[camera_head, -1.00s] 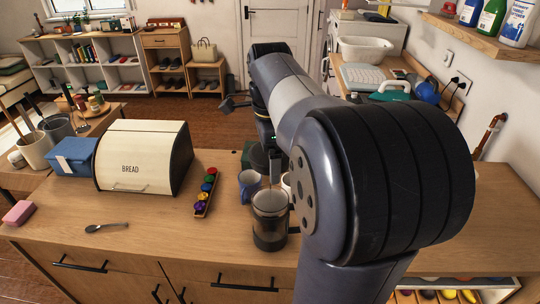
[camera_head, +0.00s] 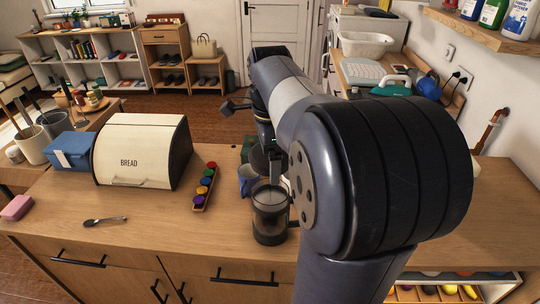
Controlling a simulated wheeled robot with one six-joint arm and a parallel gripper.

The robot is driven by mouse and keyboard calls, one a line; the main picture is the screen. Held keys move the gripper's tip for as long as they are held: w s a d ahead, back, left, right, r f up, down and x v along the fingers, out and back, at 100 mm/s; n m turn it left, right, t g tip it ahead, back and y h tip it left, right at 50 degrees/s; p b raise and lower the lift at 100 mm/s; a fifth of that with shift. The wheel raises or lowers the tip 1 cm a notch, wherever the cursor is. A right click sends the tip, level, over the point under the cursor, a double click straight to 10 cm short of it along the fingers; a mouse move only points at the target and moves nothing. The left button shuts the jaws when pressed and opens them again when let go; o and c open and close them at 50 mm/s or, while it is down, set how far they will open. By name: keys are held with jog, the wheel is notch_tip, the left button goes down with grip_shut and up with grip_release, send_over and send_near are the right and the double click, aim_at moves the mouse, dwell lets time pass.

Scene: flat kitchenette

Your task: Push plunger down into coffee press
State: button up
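The coffee press (camera_head: 269,222) stands upright on the wooden counter, a clear cylinder with dark bands and a dark handle on its right. Its top looks grey, and a narrow dark upright piece shows just above it; I cannot tell whether that is the plunger rod or a finger. My gripper (camera_head: 275,165) is above and slightly behind the press, partly hidden by my own arm. It is too small and covered to tell whether it is open, shut or touching the plunger.
A blue mug (camera_head: 247,180) stands close behind the press on the left. A rack of coloured capsules (camera_head: 204,187), a bread box (camera_head: 140,150), a spoon (camera_head: 105,221) and a pink sponge (camera_head: 17,207) lie further left.

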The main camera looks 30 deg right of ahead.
jog(key=shift+f+b, duration=0.9)
jog(key=shift+f, duration=0.8)
jog(key=shift+f, duration=0.25)
jog(key=shift+f+b, duration=1.5)
jog(key=shift+f, duration=0.75)
jog(key=shift+f, duration=0.25)
jog(key=shift+f+b, duration=0.4)
jog(key=shift+f, duration=0.1)
jog(key=o, duration=0.9)
